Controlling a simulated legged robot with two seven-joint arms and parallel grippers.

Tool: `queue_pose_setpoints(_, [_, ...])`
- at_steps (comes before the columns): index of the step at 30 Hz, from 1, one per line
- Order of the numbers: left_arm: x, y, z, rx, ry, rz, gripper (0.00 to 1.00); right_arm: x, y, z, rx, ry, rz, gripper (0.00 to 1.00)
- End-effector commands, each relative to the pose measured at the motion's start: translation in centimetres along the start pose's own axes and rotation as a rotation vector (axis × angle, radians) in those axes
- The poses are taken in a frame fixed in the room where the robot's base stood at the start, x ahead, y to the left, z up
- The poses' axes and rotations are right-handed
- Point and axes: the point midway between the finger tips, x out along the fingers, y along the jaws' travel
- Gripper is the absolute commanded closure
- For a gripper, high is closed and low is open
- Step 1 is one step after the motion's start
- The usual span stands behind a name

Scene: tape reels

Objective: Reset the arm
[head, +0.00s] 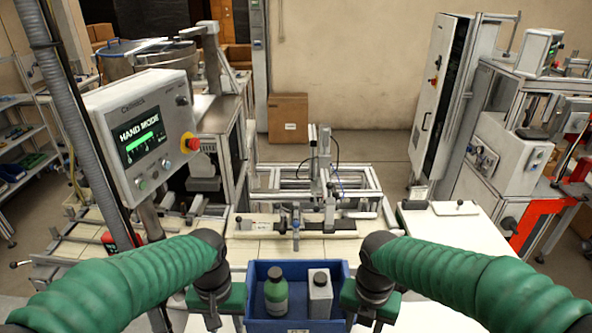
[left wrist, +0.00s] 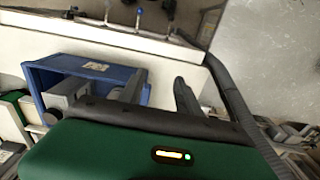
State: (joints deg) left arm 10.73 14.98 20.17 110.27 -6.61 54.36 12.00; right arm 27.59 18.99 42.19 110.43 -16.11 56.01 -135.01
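My left arm (head: 130,270) and right arm (head: 465,275) wear green ribbed sleeves and reach in from both sides. My left gripper (left wrist: 159,88) has two dark fingers apart with nothing between them in the left wrist view. In the head view, it (head: 213,318) hangs left of a blue bin (head: 297,325), partly cut off by the lower edge. My right gripper (head: 376,318) hangs right of the bin; its fingertips do not show clearly. The bin holds an upright green bottle (head: 276,295) and a grey-white container (head: 320,297). The bin (left wrist: 112,72) also shows beside my left fingers.
A control panel (head: 148,130) reading "HAND MODE" stands at left. A bench fixture with rails (head: 300,228) lies beyond the bin. A white worktop (head: 455,235) at right is mostly clear. A cardboard box (head: 288,118) stands at the back wall.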

Motion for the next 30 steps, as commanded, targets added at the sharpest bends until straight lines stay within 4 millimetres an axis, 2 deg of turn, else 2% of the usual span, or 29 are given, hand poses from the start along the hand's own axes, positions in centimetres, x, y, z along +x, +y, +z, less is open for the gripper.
queue_pose_setpoints(5, [1.8, -0.5, 1.3, 0.006, 0.024, -0.002, 0.6, 2.2, -0.9, -1.2, 0.324, -0.015, 0.001, 0.6])
queue_pose_setpoints(8, [3.0, -0.9, 2.2, 0.009, 0.041, -0.004, 0.6, 3.5, -1.7, -1.9, 0.569, -0.026, 0.008, 0.6])
queue_pose_setpoints(11, [4.5, -1.5, 3.4, 0.009, 0.065, -0.004, 0.6, 5.1, -2.7, -2.8, 0.887, -0.04, 0.027, 0.6])
queue_pose_setpoints(14, [6.5, -2.3, 5.0, 0.01, 0.096, -0.004, 0.6, 7.0, -4.2, -3.8, 1.32, -0.05, 0.069, 0.6])
queue_pose_setpoints(18, [9.1, -3.4, 7.6, 0.004, 0.148, -0.003, 0.6, 9.2, -6.3, -5.3, 1.996, -0.029, 0.169, 0.6])
queue_pose_setpoints(21, [10.3, -4.0, 9.1, -0.003, 0.179, -0.001, 0.6, 10.2, -7.5, -6.1, 2.382, 0.013, 0.24, 0.6])
queue_pose_setpoints(25, [11.0, -4.4, 10.1, -0.009, 0.202, -0.001, 0.6, 10.7, -8.4, -6.7, 2.666, 0.064, 0.294, 0.6])
queue_pose_setpoints(30, [11.1, -4.5, 10.2, -0.008, 0.207, 0.0, 0.6, 10.8, -8.5, -6.7, 2.726, 0.076, 0.304, 0.6])
